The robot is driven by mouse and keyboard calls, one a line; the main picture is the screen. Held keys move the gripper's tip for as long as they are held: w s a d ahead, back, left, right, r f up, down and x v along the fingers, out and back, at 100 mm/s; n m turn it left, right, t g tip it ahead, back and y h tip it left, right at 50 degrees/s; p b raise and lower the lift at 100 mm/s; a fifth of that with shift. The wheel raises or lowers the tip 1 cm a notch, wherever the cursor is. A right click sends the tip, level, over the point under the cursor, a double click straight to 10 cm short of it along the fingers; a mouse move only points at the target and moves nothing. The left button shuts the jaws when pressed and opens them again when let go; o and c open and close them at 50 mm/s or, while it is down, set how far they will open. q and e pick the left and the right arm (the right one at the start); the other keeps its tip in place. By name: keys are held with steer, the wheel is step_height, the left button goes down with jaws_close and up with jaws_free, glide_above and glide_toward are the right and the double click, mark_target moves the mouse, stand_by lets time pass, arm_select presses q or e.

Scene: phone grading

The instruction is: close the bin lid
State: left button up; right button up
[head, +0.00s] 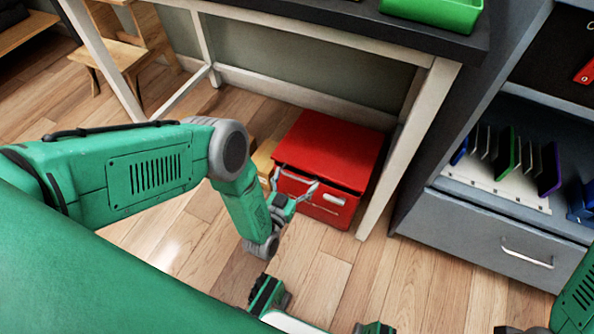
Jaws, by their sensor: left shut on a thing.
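The red bin (324,209) stands on the floor under the table. Its red lid (330,145) covers the top, and a dark gap shows between the lid's front edge and the bin's front wall. A light handle sits on the bin's front. My left gripper (297,182) is at the front of the bin, its two fingers up against the lid's front edge. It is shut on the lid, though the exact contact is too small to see.
White table legs (408,150) stand close by the bin's right side. A grey cabinet (485,222) with a drawer handle and a rack of phones is at the right. A green tray (432,12) is on the table.

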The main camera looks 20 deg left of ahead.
arm_select(q)
steer(key=shift+w+d+f+t, duration=0.15)
steer(key=shift+f+t, duration=0.2)
steer(key=shift+f, duration=0.45)
steer(key=shift+d+f+t, duration=0.15)
steer(key=shift+f+t, duration=0.2)
steer(key=shift+f, duration=0.4)
steer(key=shift+w, duration=0.1)
steer(key=o, duration=1.5)
steer(key=shift+f, duration=0.1)
step_height(320, 180, up, 10)
steer(key=shift+f, duration=0.1)
